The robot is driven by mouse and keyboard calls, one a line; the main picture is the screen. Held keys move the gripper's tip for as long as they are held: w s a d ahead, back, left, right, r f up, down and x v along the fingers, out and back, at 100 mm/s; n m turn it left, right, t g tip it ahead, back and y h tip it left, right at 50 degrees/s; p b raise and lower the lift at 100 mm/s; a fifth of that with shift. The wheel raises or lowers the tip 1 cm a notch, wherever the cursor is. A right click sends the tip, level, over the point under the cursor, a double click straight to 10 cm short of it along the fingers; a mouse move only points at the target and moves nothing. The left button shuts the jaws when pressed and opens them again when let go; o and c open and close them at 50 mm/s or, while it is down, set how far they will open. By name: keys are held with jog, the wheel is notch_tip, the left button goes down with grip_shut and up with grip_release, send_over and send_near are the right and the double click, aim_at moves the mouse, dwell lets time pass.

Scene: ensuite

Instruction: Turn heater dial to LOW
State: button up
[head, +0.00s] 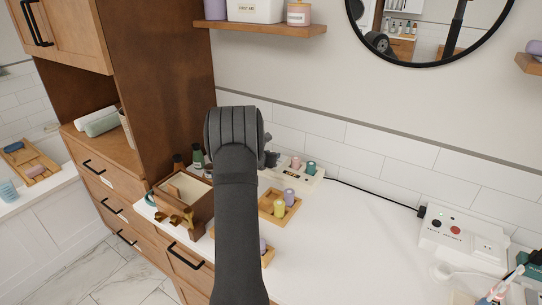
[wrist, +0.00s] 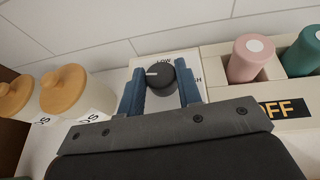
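The heater dial (wrist: 161,78) is a round black knob on a white panel (wrist: 183,58) in the wrist view. Its white pointer mark points left. The word LOW is printed above the knob, and a partly hidden label ending in H is at its right. Any label at the left is hidden or not visible. My gripper (wrist: 160,84) has its two blue fingers on either side of the knob, with a slight gap at the left; contact at the right is unclear. In the head view my gripper (head: 271,158) is mostly hidden behind my arm, and the dial is hidden.
In the wrist view a pale box with an OFF label (wrist: 284,109) holds a pink bottle (wrist: 250,58) and a teal one (wrist: 304,50) just right of the dial. Wooden-lidded jars (wrist: 72,92) stand close left.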

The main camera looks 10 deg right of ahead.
jog(key=shift+a, duration=0.1)
jog(key=shift+w+a+m+g+h, duration=0.1)
jog(key=shift+w+m+g+h, duration=0.1)
jog(key=shift+m+g+h, duration=1.25)
jog(key=shift+w+m+g+h, duration=0.1)
jog(key=shift+m+g+h, duration=0.45)
jog(key=shift+m+g, duration=0.7)
jog(key=shift+m, duration=0.3)
jog(key=shift+r, duration=0.1)
jog(key=o, duration=1)
jog(key=shift+c, duration=0.2)
jog(key=shift+a, duration=0.1)
jog(key=v, duration=1.7)
jog(key=shift+a, duration=0.1)
